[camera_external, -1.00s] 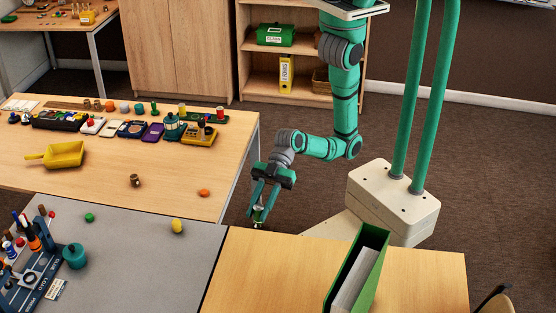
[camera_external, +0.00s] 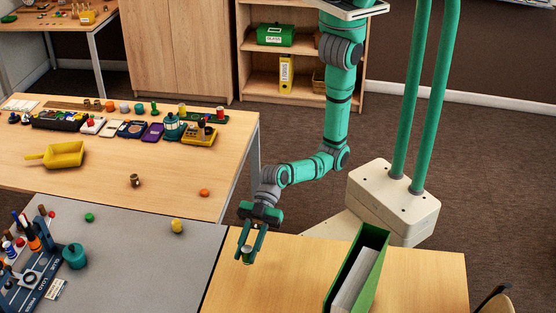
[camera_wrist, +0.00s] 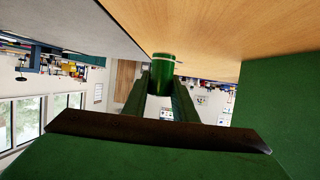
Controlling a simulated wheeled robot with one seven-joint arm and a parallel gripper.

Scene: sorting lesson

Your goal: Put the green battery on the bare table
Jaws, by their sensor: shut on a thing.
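My gripper (camera_external: 248,254) is shut on the green battery, which shows only as a small pale and greenish piece between the fingertips in the outside view. In the wrist view the green battery (camera_wrist: 161,75) is a green cylinder with a pale band, held between the two fingers (camera_wrist: 164,90). Gripper and battery are over or close to the left part of the front wooden table (camera_external: 285,265). The wooden top also shows in the wrist view (camera_wrist: 215,35). I cannot tell whether the battery touches the surface.
A green binder (camera_external: 372,245) stands on the wooden table to the right of my gripper. A grey table (camera_external: 140,255) adjoins on the left, with a yellow object (camera_external: 177,226), a green ball (camera_external: 89,217) and a tool rack (camera_external: 35,265). The wooden top between gripper and binder is clear.

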